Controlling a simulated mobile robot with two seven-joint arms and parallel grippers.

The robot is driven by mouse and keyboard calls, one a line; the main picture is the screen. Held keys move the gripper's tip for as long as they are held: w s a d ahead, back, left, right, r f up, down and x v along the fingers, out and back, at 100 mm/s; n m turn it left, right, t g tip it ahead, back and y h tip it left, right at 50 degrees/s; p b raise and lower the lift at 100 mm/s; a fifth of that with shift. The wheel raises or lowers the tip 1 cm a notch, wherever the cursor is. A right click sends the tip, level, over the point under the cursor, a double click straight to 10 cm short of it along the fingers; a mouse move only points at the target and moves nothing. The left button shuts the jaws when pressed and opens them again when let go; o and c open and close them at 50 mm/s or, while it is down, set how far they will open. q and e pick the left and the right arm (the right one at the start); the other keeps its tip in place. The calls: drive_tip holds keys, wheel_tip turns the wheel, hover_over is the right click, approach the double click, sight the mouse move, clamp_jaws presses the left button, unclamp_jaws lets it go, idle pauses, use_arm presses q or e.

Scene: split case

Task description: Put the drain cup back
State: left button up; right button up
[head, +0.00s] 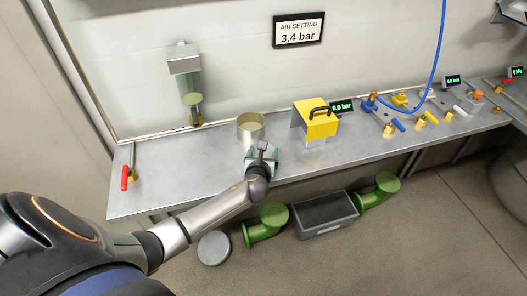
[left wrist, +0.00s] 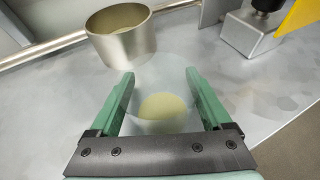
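My left gripper (head: 262,152) is low over the front of the bench, close to the metal pot. In the left wrist view its green fingers (left wrist: 160,76) are spread wide. A clear cup with pale yellow liquid at its bottom (left wrist: 163,106), seemingly the drain cup, shows between them. I cannot tell whether the fingers press on its sides. In the head view the gripper mostly hides this cup. A wall-mounted unit (head: 184,62) with a greenish clear bowl (head: 190,88) hangs at the back left. My right gripper is not in view.
An open metal pot (head: 250,128), also in the left wrist view (left wrist: 122,42), stands just beyond the gripper. A yellow block (head: 318,122) with a handle stands to its right. A red-handled valve (head: 125,177) is at the left end. Bench between valve and pot is clear.

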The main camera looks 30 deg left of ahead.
use_arm(q)
drive_tip(key=shift+o, duration=1.1)
drive_tip(key=shift+r, duration=0.2)
drive_tip(key=shift+s+r, duration=0.15)
drive_tip(key=shift+s, duration=0.05)
drive_tip(key=p+v, duration=0.2)
drive_tip(key=v, duration=0.9)
drive_tip(key=s+d+f+n+g+h, duration=0.1)
drive_tip(key=s+d+f+n, duration=0.3)
drive_tip(key=n, duration=0.5)
drive_tip(key=s+d+f+n+h, duration=0.4)
drive_tip(key=s+n, duration=0.4)
drive_tip(key=n, duration=0.2)
drive_tip(key=s+d+f+n+g+h, duration=0.1)
drive_tip(key=s+d+f+n+h, duration=0.2)
drive_tip(key=s+n, duration=0.4)
drive_tip(key=d+f+n, duration=0.1)
drive_tip(key=d+n, duration=0.1)
drive_tip(key=shift+n+g, duration=0.3)
